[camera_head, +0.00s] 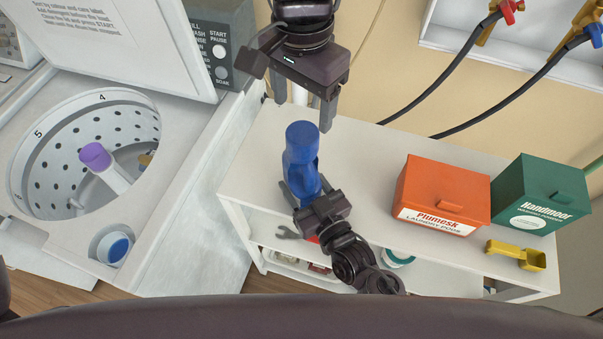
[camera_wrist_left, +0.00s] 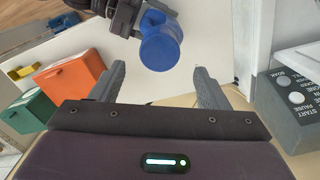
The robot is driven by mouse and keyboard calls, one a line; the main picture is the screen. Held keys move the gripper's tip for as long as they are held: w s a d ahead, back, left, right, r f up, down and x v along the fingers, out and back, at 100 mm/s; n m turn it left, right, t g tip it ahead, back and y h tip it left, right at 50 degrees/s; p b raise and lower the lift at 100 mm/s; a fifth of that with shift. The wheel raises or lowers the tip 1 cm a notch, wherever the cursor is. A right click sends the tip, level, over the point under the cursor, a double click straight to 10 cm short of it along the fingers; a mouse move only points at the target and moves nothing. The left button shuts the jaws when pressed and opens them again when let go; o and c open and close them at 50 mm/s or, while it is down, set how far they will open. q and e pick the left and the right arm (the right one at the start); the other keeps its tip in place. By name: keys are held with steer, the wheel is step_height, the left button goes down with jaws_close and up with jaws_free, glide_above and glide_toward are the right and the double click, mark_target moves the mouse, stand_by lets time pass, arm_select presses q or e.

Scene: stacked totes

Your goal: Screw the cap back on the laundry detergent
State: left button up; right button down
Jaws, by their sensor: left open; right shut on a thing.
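The blue detergent bottle (camera_head: 303,176) stands upright on the white shelf top. A round blue cap (camera_head: 301,133) sits on its top; whether it is threaded tight cannot be told. In the left wrist view the cap (camera_wrist_left: 160,50) shows from above, between and a little beyond the fingers. My right gripper (camera_head: 307,193) is shut on the bottle's lower body from the near side. My left gripper (camera_head: 304,108) is open and empty, pointing down just above and behind the cap, with its fingers apart to either side. The bottle's base is partly hidden by my right gripper.
An orange pods box (camera_head: 441,190) and a green box (camera_head: 541,190) stand to the right, with a yellow scoop (camera_head: 515,254) in front. The open washer (camera_head: 190,190) is at left, its dispenser cup (camera_head: 114,247) blue inside. Hoses (camera_head: 440,70) hang behind.

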mark_target(302, 133)
arm_select(q)
steer(key=shift+f, duration=4)
